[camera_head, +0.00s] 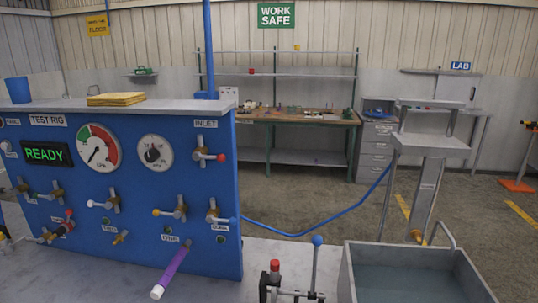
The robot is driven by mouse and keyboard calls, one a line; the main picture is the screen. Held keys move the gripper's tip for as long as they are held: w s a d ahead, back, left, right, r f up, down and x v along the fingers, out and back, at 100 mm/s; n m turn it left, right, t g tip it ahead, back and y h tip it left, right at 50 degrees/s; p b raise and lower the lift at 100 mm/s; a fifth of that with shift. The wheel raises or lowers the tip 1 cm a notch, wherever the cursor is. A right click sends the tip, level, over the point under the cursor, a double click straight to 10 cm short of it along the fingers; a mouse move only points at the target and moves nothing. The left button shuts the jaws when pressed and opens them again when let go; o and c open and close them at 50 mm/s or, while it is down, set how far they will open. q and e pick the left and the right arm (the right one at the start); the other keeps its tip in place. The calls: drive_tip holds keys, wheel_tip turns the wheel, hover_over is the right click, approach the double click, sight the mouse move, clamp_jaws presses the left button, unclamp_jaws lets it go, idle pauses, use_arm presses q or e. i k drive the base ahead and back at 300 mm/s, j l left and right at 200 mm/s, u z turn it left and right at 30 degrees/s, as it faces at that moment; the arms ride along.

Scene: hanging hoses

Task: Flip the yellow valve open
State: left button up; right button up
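The valve with a yellow-orange handle tip (157,212) is on the front of the blue test rig panel (75,190), right of centre and low down. Its brass body (181,208) stands out from the panel, and its handle lies roughly level, pointing left. Neither of my grippers shows in the head view.
A purple hose (172,268) hangs below. A blue-knobbed lever (317,241) and grey basin (405,275) stand front right.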

sight(156, 212)
drive_tip(key=j+u, duration=0.1)
drive_tip(key=j, duration=0.35)
drive_tip(key=i+j+u, duration=0.15)
drive_tip(key=j, duration=0.35)
drive_tip(key=i+j+u, duration=0.1)
drive_tip(key=j, duration=0.35)
